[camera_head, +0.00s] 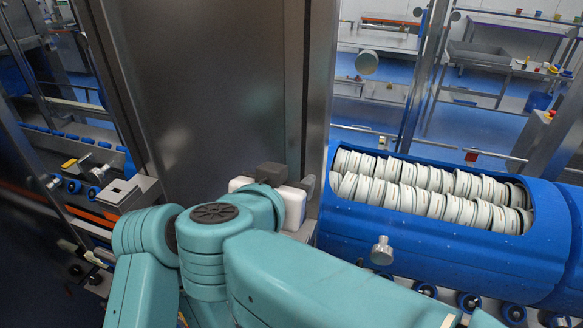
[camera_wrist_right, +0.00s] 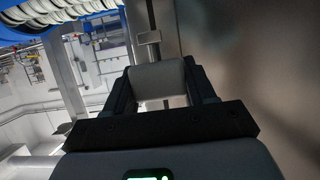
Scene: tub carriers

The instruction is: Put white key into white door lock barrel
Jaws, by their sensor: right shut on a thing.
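My right gripper (camera_head: 282,180) is in front of the metal door panel (camera_head: 205,85), at its right edge, largely hidden behind my own teal arm in the head view. In the right wrist view the dark fingers of my right gripper (camera_wrist_right: 162,88) are shut on a pale white-grey block, which I take as the white key (camera_wrist_right: 158,78). A small grey plate-like piece (camera_wrist_right: 149,37) is beyond the key, at the metal upright. I cannot tell whether it is the white door lock barrel; no barrel shows clearly. My left gripper is not in view.
A blue carrier (camera_head: 345,232) with rows of pale tubs (camera_head: 430,190) is right of the door frame (camera_head: 312,90). A conveyor with blue rollers (camera_head: 75,187) is at the left. Metal tables (camera_head: 500,55) stand far back, with blue floor (camera_head: 480,125) between.

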